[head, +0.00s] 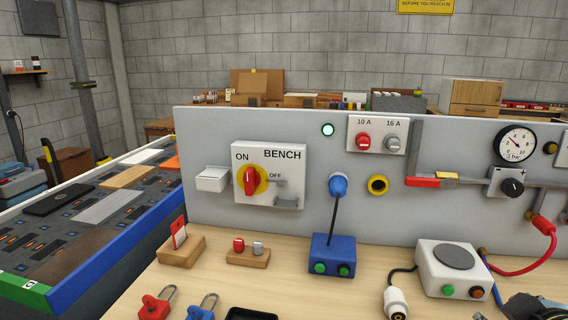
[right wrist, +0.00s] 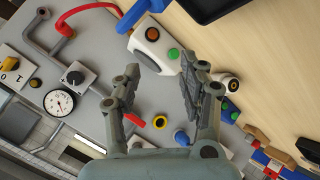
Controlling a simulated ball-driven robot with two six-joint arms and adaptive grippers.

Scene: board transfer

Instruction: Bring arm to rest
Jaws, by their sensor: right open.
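My right gripper (right wrist: 160,68) is open in the right wrist view, with nothing between its fingers. It hangs over the bench, facing the board and the wooden worktop. A white box with a green and an orange button (right wrist: 152,42) lies beyond the fingertips, apart from them as far as I can tell. The white box also shows in the head view (head: 452,264). A dark shape at the bottom right edge of the head view may be part of my right arm; I cannot tell. My left gripper is not in view.
The grey board (head: 300,215) stands upright behind the worktop, with a red-and-yellow switch (head: 251,181), a gauge (head: 516,143) and a blue plug (head: 338,186). A blue box (head: 332,255), wooden blocks (head: 181,250) and padlocks (head: 154,306) stand on the worktop. Bare wood lies between them.

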